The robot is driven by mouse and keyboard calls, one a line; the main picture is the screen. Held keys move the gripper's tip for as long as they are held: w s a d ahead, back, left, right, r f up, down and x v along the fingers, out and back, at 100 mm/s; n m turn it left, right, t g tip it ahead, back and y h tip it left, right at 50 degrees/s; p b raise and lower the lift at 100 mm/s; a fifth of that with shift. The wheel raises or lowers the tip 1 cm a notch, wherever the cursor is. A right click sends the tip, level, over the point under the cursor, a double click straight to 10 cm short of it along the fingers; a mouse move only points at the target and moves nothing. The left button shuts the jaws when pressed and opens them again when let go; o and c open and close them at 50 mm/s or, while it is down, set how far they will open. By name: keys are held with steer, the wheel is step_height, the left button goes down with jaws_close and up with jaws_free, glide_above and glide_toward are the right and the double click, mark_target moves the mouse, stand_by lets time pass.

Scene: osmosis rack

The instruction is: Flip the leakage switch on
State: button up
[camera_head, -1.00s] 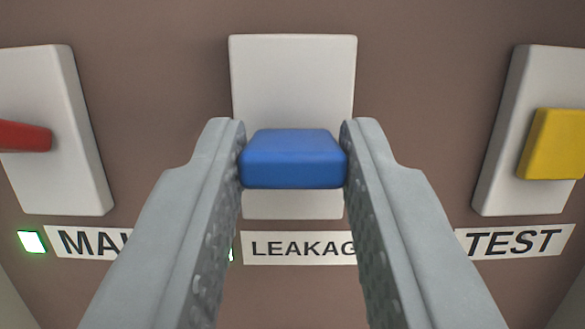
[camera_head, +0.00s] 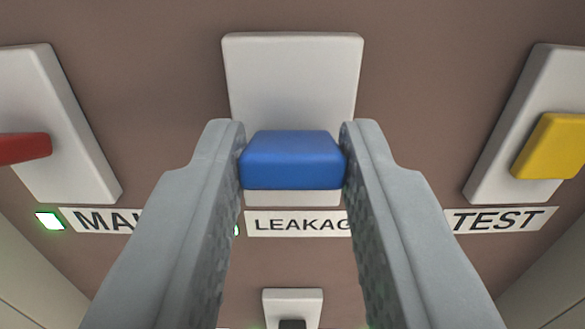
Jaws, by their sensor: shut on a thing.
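The leakage switch has a blue lever (camera_head: 292,160) in front of a white plate (camera_head: 292,75) on a brown panel. The label LEAKAGE (camera_head: 297,223) sits just below the plate, its right end hidden by my right finger. My gripper (camera_head: 292,160) is shut on the blue lever, one finger on each side and touching it. A green light (camera_head: 236,230) beside the label is mostly hidden behind my left finger.
At left is a red lever (camera_head: 22,149) on a white plate, with a lit green light (camera_head: 49,221) by its label. At right is a yellow lever (camera_head: 552,147) above the TEST label (camera_head: 499,219). Below is a small white plate (camera_head: 292,303) with a dark part.

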steer(key=o, duration=1)
steer(key=s, duration=1.7)
steer(key=shift+s+f, duration=0.15)
steer(key=shift+f, duration=0.1)
steer(key=s+f, duration=0.6)
steer(key=f, duration=1.1)
steer(key=s+f, duration=0.7)
steer(key=f, duration=1.1)
steer(key=s+f, duration=0.6)
steer(key=f, duration=1.2)
steer(key=shift+s+g, duration=0.3)
steer(key=shift+g, duration=0.1)
